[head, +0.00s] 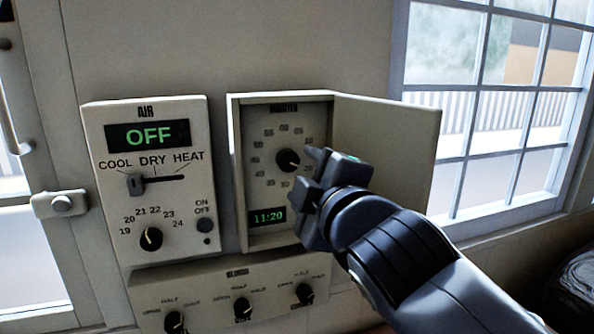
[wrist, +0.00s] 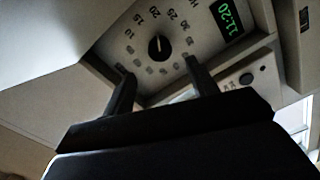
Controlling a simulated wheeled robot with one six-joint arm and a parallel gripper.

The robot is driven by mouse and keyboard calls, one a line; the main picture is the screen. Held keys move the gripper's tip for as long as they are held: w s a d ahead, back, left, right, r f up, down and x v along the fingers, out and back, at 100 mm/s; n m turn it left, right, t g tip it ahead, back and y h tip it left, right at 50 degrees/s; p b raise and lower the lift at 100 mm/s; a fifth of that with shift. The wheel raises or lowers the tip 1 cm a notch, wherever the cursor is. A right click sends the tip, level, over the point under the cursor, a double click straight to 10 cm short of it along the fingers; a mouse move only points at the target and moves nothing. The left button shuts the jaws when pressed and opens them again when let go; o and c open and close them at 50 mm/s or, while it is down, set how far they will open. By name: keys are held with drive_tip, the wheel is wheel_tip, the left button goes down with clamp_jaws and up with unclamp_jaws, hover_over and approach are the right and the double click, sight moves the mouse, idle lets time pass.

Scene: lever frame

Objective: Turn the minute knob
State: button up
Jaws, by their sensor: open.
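The minute knob (head: 288,160) is a small black round knob with a light pointer line, at the middle of a numbered dial in an open wall box (head: 237,180). It also shows in the wrist view (wrist: 159,46), beyond the fingertips. My gripper (head: 312,178) is just right of and in front of the knob, with its fingers apart and nothing between them. In the wrist view the two fingers (wrist: 160,80) point toward the dial, one to each side of the knob's line. They do not appear to touch the knob. Part of the dial's right side is hidden by my gripper in the head view.
The box's door (head: 385,150) stands open to the right, near my arm. A green display (head: 268,217) reads 11:20 below the dial. An AIR panel (head: 150,190) reading OFF is on the left. A panel with several knobs (head: 230,295) is below. A window (head: 490,100) is at right.

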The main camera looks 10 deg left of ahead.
sight(290, 162)
drive_tip(key=shift+v, duration=2.1)
drive_tip(key=shift+w, duration=0.1)
drive_tip(key=x, duration=1)
drive_tip(key=shift+w+a, duration=0.2)
drive_tip(key=shift+w, duration=0.15)
drive_tip(key=shift+s, duration=0.15)
drive_tip(key=shift+w+f, duration=0.1)
drive_tip(key=shift+w, duration=0.15)
drive_tip(key=m, duration=0.4)
drive_tip(key=shift+s+d, duration=0.1)
drive_tip(key=shift+s, duration=0.05)
drive_tip(key=m+b, duration=0.1)
drive_tip(key=m, duration=0.2)
drive_tip(key=m+b, duration=0.1)
drive_tip(key=m, duration=0.4)
drive_tip(key=shift+b+v, duration=0.7)
drive_tip(key=shift+v, duration=1.95)
